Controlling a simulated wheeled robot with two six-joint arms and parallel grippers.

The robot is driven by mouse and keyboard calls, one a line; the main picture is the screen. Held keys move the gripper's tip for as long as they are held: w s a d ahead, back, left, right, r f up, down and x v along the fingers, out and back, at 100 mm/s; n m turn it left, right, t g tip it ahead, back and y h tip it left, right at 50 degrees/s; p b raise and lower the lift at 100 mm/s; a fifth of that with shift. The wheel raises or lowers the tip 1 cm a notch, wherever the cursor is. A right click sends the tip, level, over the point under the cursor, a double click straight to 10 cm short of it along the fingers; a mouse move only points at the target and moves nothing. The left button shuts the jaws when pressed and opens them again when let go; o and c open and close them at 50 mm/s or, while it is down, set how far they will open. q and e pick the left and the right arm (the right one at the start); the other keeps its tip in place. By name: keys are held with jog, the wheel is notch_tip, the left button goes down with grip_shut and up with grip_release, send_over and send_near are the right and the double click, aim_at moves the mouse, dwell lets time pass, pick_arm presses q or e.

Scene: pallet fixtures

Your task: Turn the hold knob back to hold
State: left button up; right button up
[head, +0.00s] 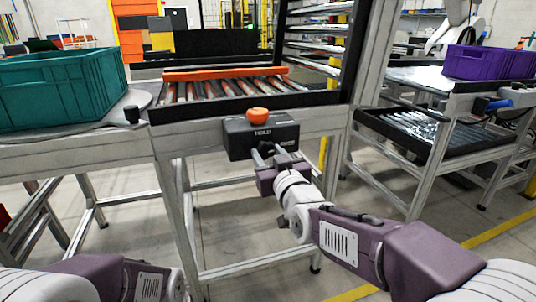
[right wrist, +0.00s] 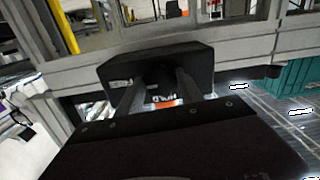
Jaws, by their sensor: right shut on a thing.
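The black control box (head: 238,140) is fixed to the front of the grey conveyor frame, with an orange mushroom button (head: 257,115) on top and white lettering on its face. My right gripper (head: 270,151) reaches the front of this box from below right. Its two fingers are shut on the hold knob at the box's face. The knob is mostly hidden between the fingers, and its angle cannot be told. In the right wrist view the box (right wrist: 115,72) lies straight ahead, and the gripper fingers (right wrist: 161,90) meet it. My left gripper is out of view; only part of that arm shows at bottom left.
A roller conveyor (head: 215,89) with an orange bar lies behind the box. A teal crate (head: 60,90) stands on the left. A purple crate (head: 487,62) stands on a station at the right. Frame legs (head: 180,215) stand below the box, with open floor between them.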

jog(key=n+p, duration=0.1)
jog(key=n, duration=0.3)
jog(key=n+p, duration=0.2)
jog(key=n, duration=0.2)
jog(key=shift+d+n, duration=0.1)
jog(key=shift+n, duration=0.2)
jog(key=n+p, duration=0.1)
jog(key=n, duration=0.3)
jog(key=shift+n+p, duration=0.7)
jog(key=shift+n, duration=1.6)
jog(key=o, duration=1.4)
jog(key=shift+r, duration=0.1)
